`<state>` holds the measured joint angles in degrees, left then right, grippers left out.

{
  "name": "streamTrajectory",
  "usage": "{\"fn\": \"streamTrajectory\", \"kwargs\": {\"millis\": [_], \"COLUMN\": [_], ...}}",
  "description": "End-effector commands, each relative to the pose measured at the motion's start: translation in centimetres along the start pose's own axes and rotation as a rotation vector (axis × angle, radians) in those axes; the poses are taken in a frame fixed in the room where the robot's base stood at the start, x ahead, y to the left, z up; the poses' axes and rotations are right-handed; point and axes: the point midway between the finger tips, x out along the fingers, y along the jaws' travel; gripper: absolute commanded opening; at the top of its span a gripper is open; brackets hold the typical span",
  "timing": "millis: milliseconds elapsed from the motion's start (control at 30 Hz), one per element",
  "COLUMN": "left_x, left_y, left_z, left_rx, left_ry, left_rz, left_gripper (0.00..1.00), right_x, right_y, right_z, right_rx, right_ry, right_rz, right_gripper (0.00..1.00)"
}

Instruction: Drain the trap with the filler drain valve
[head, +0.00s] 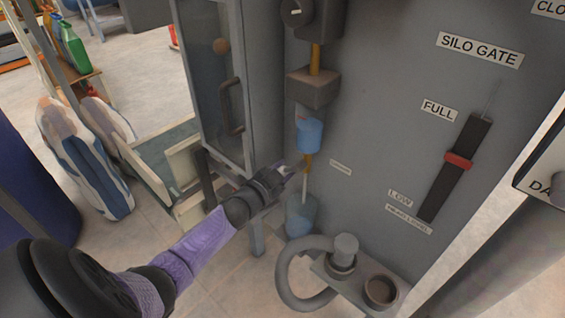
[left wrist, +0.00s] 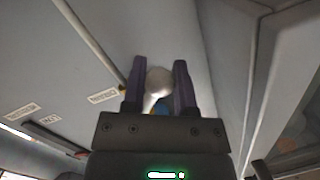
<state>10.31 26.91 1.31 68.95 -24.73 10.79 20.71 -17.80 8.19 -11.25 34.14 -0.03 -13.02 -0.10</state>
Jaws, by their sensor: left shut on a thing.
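The trap has a blue bowl (head: 310,135) on the grey panel, below a dark block. The small brass-yellow drain valve (head: 307,161) sits right under the bowl. A thin pale line, tube or water I cannot tell, runs from it down to a translucent blue jar (head: 301,216). My left gripper (head: 293,172) reaches in from the left and is shut at the valve, whose handle is mostly hidden by the fingers. In the left wrist view my left gripper (left wrist: 159,84) has a pale rounded piece (left wrist: 159,81) between its fingers. My right gripper is not in view.
A cabinet door with a glass pane (head: 222,75) and handle stands left of the trap. A grey hose (head: 290,275) loops below, beside a bracket with a round cup (head: 381,290). A level gauge (head: 455,168) is on the panel at right. Filled sacks (head: 85,160) stand at left.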

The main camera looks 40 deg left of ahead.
Motion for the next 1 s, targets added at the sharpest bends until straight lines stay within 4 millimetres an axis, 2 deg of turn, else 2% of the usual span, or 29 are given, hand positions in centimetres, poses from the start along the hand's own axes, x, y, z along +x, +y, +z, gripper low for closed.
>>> {"fn": "streamTrajectory", "kwargs": {"millis": [500,1000], "left_x": [-0.1,-0.2], "left_y": [2.8,4.3], "left_z": [0.1,-0.2], "left_rx": [-0.460,-0.711], "left_ry": [-0.022,-0.035], "left_rz": [0.068,0.105], "left_gripper": [0.00,0.00], "right_x": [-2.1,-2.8], "right_y": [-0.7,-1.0], "right_z": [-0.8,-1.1], "right_rx": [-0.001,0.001], "right_ry": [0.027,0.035], "right_rz": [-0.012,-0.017], "right_gripper": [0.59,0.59]}}
